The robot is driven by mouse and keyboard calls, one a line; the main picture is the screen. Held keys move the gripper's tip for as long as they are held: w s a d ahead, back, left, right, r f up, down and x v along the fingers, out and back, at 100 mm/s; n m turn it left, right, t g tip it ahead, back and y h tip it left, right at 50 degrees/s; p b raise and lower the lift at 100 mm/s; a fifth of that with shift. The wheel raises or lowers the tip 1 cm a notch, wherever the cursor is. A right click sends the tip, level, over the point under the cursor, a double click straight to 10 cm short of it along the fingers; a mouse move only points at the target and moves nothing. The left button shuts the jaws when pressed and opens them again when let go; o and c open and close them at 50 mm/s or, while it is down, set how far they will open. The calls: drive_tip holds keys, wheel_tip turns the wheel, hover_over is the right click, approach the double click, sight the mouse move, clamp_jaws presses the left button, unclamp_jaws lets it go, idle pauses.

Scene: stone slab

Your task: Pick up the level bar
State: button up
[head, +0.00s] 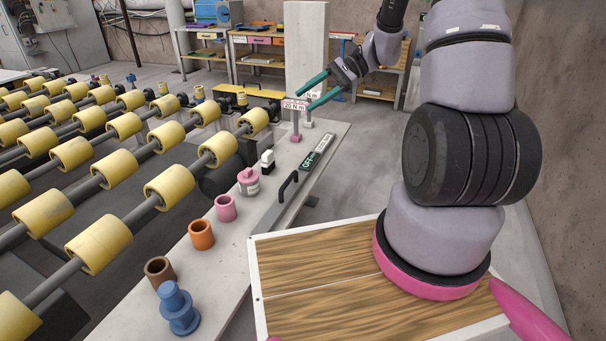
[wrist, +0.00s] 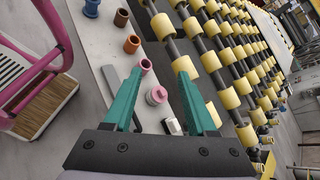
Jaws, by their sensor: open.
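The level bar (head: 318,152) appears as a long grey bar with dark labelled parts and a black handle (head: 288,187), lying along the right edge of the stone slab (head: 222,268). I cannot tell whether the labelled part and handle are one piece. In the wrist view a grey bar (wrist: 112,80) shows left of the left finger, which hides part of it. My gripper (head: 303,100) has teal fingers and is open and empty above the slab's far end. It also shows in the wrist view (wrist: 159,68), its fingers apart.
A pink-lidded jar (head: 248,181), white block (head: 267,160), pink cup (head: 225,208), orange cup (head: 201,234), brown cup (head: 159,271) and blue spool (head: 178,308) line the slab. Yellow rollers (head: 172,186) flank its left.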

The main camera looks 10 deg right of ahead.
drive_tip(key=w+d+f+m+t+y, duration=0.1)
drive_tip(key=w+f+m+t+y, duration=0.15)
drive_tip(key=f, duration=0.45)
drive_tip(key=w+d+f+m+t+y, duration=0.1)
drive_tip(key=w+d+f+m+y, duration=0.2)
drive_tip(key=f, duration=0.5)
drive_tip(key=m+t+h, duration=0.3)
drive_tip(key=m+t, duration=0.5)
drive_tip(key=m, duration=0.1)
approach(296, 176)
drive_tip(key=x, duration=0.2)
drive_tip(key=f+x, duration=0.1)
drive_tip(key=x, duration=0.1)
drive_tip(key=shift+w+a, duration=0.2)
drive_tip(key=shift+w, duration=0.15)
drive_tip(key=shift+w+x, duration=0.2)
drive_tip(key=shift+x, duration=2.6)
drive_tip(key=shift+d+r, duration=0.15)
clamp_jaws()
